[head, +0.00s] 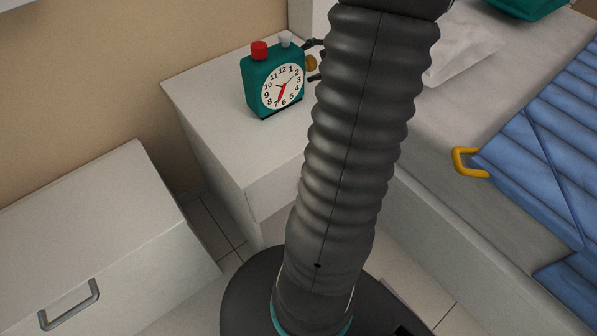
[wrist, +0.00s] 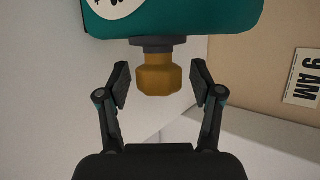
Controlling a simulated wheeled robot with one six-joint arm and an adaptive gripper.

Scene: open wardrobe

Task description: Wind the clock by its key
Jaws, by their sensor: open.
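A teal alarm clock (head: 272,82) with a white dial, a red knob and a pale knob on top stands upright on a white nightstand (head: 215,130). Its side also shows in the wrist view (wrist: 180,20), with the brass-coloured key (wrist: 159,77) sticking out from a grey collar. In the head view the key (head: 311,63) is small, at the clock's right side. My gripper (wrist: 158,82) is open, with one finger on each side of the key and gaps on both sides. In the head view my gripper (head: 313,62) is mostly hidden behind my arm.
A white drawer cabinet (head: 90,230) with a grey handle stands at the lower left. A bed with a blue quilt (head: 545,150) and a yellow handle-like loop (head: 464,162) is at right. A wall sign (wrist: 303,80) reads 9 AM. The nightstand top before the clock is clear.

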